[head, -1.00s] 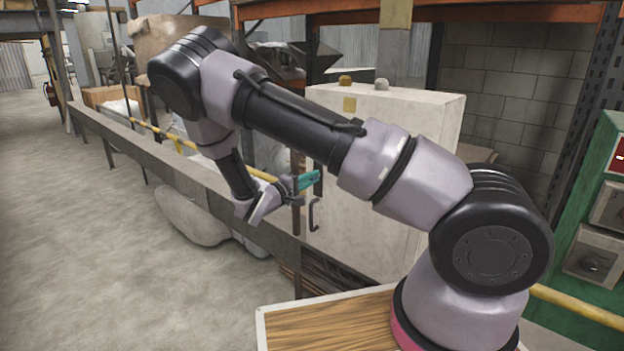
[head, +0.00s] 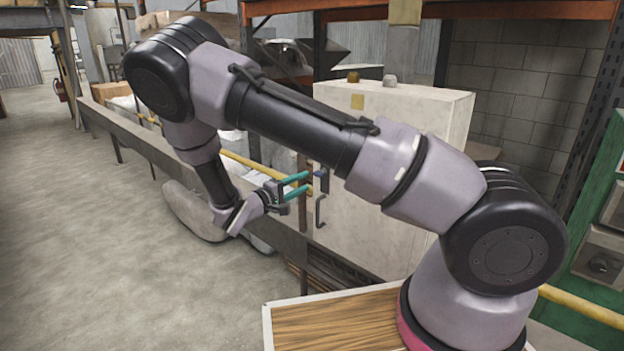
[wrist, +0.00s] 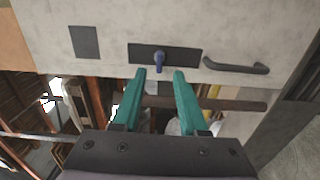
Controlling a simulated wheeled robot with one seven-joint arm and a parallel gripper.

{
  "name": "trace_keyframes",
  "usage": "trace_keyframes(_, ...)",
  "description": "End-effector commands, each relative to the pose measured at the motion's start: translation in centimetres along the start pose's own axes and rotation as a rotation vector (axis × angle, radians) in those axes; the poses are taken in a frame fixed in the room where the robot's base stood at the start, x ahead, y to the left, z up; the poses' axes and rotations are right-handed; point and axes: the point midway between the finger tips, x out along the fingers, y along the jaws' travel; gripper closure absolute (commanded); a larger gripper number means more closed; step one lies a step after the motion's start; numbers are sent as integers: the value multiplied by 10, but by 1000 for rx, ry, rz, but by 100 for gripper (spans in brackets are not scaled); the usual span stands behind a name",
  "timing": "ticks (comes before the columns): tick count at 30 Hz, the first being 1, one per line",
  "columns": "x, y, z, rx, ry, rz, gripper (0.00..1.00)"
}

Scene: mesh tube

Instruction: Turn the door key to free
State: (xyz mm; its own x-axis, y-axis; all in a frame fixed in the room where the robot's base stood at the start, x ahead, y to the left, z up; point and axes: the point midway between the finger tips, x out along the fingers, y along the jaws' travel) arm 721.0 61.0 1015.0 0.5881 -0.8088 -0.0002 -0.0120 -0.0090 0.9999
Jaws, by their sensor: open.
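In the head view the dark plate with the key (head: 321,179) is on the cabinet's left face. My gripper (head: 309,182) is open, with two teal fingers pointing at the plate. In the wrist view my gripper (wrist: 161,73) has its fingertips just below the plate in the picture, one on each side of the key's lower end. Whether the fingers touch the key cannot be told.
A dark bar handle (wrist: 236,66) sits beside the lock plate on the cabinet (head: 375,190). A long grey rail (head: 180,170) and a yellow pipe (head: 240,160) run in front of the cabinet near my forearm. Open floor lies at the left.

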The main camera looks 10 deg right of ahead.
Motion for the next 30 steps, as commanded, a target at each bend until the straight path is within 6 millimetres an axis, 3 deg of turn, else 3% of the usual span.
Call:
trace_keyframes(7,-26,0,0,0,0,0,57)
trace_keyframes(20,-22,5,4,7,-30,-26,57)
trace_keyframes(23,-10,17,19,22,-113,-99,57)
trace_keyframes(30,18,60,80,105,-403,-428,57)
